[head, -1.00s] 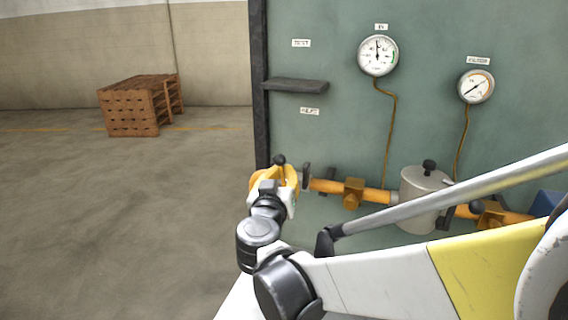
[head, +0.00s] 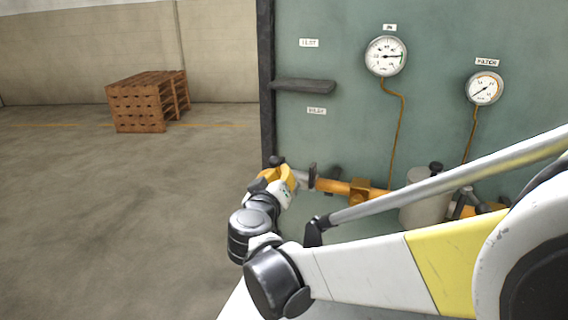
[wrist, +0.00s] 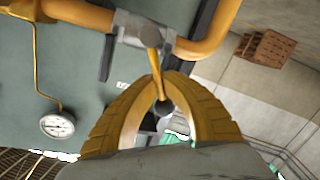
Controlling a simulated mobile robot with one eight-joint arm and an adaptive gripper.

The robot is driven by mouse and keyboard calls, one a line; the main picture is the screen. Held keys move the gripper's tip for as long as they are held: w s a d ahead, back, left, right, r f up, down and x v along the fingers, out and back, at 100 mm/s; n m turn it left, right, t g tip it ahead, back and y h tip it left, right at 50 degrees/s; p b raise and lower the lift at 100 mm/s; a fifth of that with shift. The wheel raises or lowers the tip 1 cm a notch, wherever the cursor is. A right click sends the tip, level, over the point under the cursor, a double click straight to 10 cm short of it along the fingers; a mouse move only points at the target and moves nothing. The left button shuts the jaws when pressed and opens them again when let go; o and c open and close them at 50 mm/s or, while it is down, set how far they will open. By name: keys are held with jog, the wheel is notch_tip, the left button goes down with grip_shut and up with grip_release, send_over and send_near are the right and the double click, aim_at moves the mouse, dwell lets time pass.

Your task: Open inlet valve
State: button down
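The inlet valve has a grey body (wrist: 140,30) on an orange pipe (wrist: 80,12) in the wrist view. Its yellow lever (wrist: 154,62) runs from the body down between my fingers and ends in a black ball knob (wrist: 163,107). My gripper (wrist: 163,80) has its yellow fingers closed in around the lever, with the knob between them. In the head view my gripper (head: 277,174) is at the left end of the pipe (head: 330,185), and a black knob (head: 277,160) shows above it. The gauge (head: 386,56) labelled IN has its needle pointing right, near the green band.
A second gauge (head: 484,88) labelled FILTER reads toward lower left. A grey canister (head: 420,205) stands on the pipe, partly behind my arm. Wooden pallets (head: 145,102) stand far left; the floor there is clear.

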jog(key=c, duration=1.5)
grip_release()
jog(key=shift+c, duration=0.2)
jog(key=shift+s, duration=0.1)
jog(key=v, duration=1.2)
jog(key=shift+c, duration=0.4)
